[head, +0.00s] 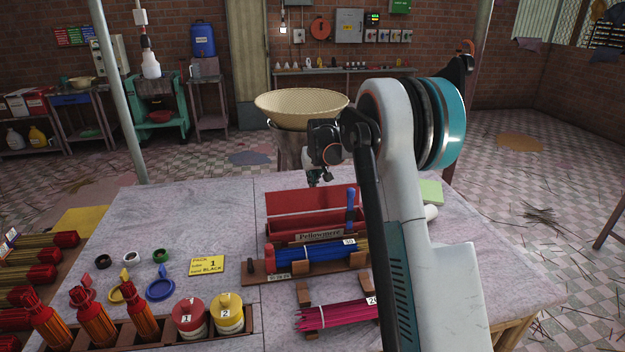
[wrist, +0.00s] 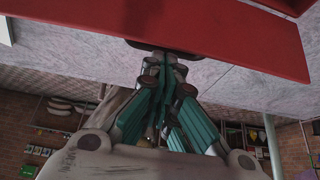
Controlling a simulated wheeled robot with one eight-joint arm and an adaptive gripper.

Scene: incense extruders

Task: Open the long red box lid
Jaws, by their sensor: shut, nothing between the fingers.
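The long red box (head: 278,231) stands on the table with a "Pellowmere" label on its front. Its red lid (head: 300,203) appears raised at the back, showing the dark red inside. My gripper (head: 316,180) is just behind and above the lid's top edge, partly hidden by my arm in the head view. In the wrist view the red lid (wrist: 220,32) spans the top, and my shut, empty gripper (wrist: 163,58) has its fingertips at a dark tab (wrist: 160,46) on the lid's edge. Whether they touch it I cannot tell.
Blue incense sticks (head: 300,256) lie in a rack before the box, with pink sticks (head: 335,315) nearer. A blue upright item (head: 350,207) stands at the box's right end. A woven basket (head: 300,103) is behind the table. The table's left rear is clear.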

